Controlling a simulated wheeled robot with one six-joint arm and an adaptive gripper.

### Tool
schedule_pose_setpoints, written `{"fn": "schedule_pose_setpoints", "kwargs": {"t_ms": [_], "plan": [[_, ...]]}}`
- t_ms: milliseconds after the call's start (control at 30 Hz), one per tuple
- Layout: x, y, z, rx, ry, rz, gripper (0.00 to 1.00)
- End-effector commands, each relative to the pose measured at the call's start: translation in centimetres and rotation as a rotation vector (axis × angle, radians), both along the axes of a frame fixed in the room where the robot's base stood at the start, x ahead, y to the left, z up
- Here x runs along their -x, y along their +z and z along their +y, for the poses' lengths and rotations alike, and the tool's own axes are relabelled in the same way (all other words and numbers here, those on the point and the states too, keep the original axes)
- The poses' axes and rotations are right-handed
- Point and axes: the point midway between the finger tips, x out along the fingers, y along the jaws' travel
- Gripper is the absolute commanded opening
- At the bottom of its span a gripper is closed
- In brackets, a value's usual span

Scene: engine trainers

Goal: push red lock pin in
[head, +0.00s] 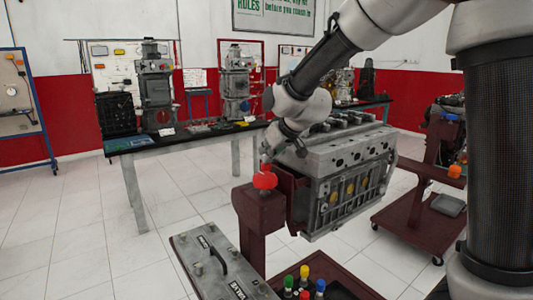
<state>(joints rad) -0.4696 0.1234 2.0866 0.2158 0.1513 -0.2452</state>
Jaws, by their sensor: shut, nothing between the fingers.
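The red lock pin (264,181) has a bright red knob and sits on top of the maroon post of an engine stand (258,212). My gripper (265,160) points down right above the knob, small and partly hidden behind my wrist. Its fingers are shut and empty. I cannot tell whether the fingertips touch the knob. The pin's shaft is hidden, so its depth in the post does not show.
A grey engine block (345,165) is mounted on the stand just right of the post. A grey valve cover (215,262) and several colored knobs (304,272) are in front. A workbench (190,139) stands behind left. Tiled floor is clear at left.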

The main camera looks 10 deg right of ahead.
Motion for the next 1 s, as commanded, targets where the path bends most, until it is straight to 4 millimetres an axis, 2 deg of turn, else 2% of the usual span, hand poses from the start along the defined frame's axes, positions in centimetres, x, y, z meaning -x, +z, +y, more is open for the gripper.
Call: {"fn": "schedule_pose_setpoints", "kwargs": {"t_ms": [67, 200, 500, 700, 767, 867, 933, 1000], "plan": [[-0.2, 1.0, -0.3, -0.001, -0.002, 0.000, 0.00], [-0.9, 4.3, -0.7, -0.004, -0.002, -0.011, 0.00], [3.7, 9.2, -3.2, -0.004, -0.003, -0.010, 0.00], [5.1, 10.7, -4.0, -0.005, -0.005, -0.007, 0.00], [5.7, 10.5, -4.2, -0.003, -0.011, 0.019, 0.00], [7.7, 8.1, -5.1, 0.031, -0.019, 0.117, 0.00], [10.4, 5.9, -6.5, 0.070, -0.030, 0.210, 0.00], [14.0, 4.4, -9.4, 0.108, -0.064, 0.296, 0.00]]}}
